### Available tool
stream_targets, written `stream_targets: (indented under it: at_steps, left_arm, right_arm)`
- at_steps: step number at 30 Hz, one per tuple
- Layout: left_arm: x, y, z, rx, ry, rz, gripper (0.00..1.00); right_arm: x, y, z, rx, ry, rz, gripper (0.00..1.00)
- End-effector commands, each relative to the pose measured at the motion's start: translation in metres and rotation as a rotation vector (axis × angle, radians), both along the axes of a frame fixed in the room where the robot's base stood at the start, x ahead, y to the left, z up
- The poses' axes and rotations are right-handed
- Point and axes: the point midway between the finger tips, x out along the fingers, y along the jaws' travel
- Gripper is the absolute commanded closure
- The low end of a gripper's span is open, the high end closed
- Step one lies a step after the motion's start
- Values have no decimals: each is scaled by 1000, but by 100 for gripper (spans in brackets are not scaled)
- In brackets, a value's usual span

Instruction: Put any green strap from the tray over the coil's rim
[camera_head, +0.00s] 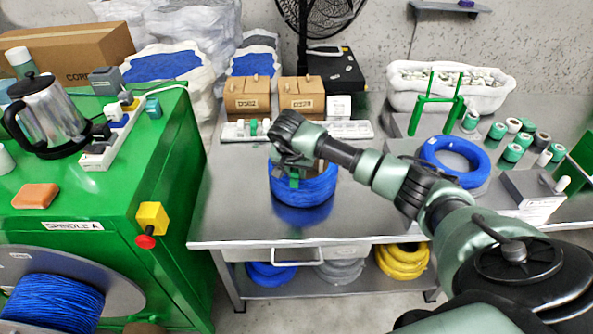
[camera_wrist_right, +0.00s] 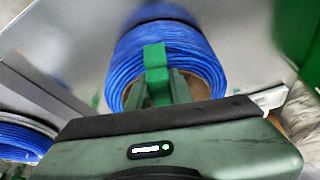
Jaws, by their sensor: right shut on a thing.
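A blue cable coil (camera_head: 302,190) stands on the steel table in the middle of the head view; it fills the upper middle of the right wrist view (camera_wrist_right: 178,48). My right gripper (camera_head: 293,178) is at the coil's near left side. In the right wrist view its fingers are shut on a green strap (camera_wrist_right: 155,62), which overlaps the blue windings at the coil's edge. I cannot tell whether the strap is seated over the rim. A pale tray (camera_head: 228,138) behind the coil holds more green straps (camera_head: 253,127). My left gripper is not in view.
Two cardboard boxes (camera_head: 247,94) and a fan stand behind the tray. Another blue coil (camera_head: 455,160) lies to the right, near several green and white spools. The green spindle cabinet (camera_head: 120,200) is at the left. The table front left of the coil is clear.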

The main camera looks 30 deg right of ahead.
Motion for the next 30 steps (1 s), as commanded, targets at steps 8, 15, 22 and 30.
stream_targets:
  at_steps: [8, 15, 22, 30]
  left_arm:
    - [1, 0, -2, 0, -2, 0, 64]
    - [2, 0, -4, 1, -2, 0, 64]
    - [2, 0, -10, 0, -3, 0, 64]
    - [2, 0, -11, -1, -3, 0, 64]
  right_arm:
    - [0, 1, -1, -1, -1, 0, 100]
    - [0, 1, -4, -1, -1, 0, 100]
    - [0, 0, -11, 0, 0, 0, 100]
    - [0, 0, -12, 0, 0, -1, 100]
